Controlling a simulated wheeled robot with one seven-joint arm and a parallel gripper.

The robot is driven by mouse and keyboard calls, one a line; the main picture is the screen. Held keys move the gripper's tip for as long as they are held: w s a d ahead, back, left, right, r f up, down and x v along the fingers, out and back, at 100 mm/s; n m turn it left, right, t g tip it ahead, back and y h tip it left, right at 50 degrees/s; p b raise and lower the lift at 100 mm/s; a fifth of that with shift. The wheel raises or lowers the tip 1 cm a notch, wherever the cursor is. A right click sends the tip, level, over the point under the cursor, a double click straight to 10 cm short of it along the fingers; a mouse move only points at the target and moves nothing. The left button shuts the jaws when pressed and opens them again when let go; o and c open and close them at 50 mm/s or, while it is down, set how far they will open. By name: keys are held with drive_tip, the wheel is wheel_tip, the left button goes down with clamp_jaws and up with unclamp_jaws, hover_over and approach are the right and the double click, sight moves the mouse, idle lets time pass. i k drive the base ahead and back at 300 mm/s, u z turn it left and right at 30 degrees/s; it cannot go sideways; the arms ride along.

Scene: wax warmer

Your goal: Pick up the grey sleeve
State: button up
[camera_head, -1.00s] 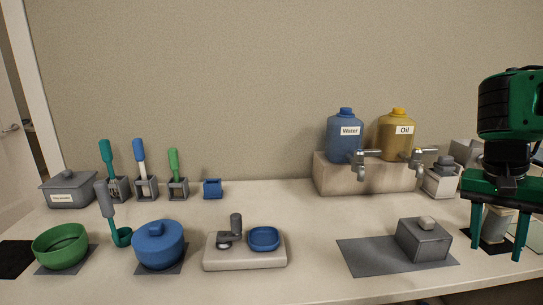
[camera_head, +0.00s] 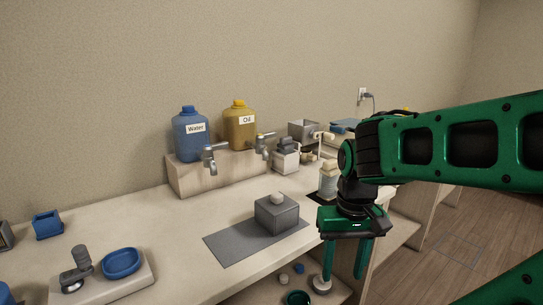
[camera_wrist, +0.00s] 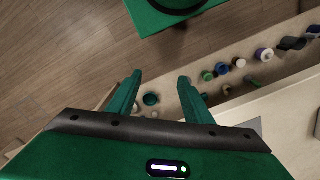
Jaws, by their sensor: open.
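I cannot single out the grey sleeve with certainty. In the wrist view, a dark grey piece (camera_wrist: 291,43) lies among small items on the lower shelf at the right, and may be it. My gripper (camera_head: 343,272) is open and empty, pointing down in front of the counter's edge in the head view. In the wrist view its two green fingers (camera_wrist: 160,77) stand apart over the floor and shelf edge. A teal ring-like item (camera_wrist: 151,99) shows between the fingers, farther below. The dark grey piece is to the right of the fingers, apart from them.
A grey lidded box (camera_head: 277,215) stands on a grey mat (camera_head: 232,248) on the counter. Blue water (camera_head: 190,140) and yellow oil (camera_head: 239,130) dispensers stand behind. A pale cylinder (camera_head: 328,183) is close to my arm. Floor (camera_head: 455,225) at the right is open.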

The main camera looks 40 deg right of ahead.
sight(286, 147)
drive_tip(key=u, duration=2.15)
drive_tip(key=k, duration=1.5)
drive_tip(key=z, duration=2.45)
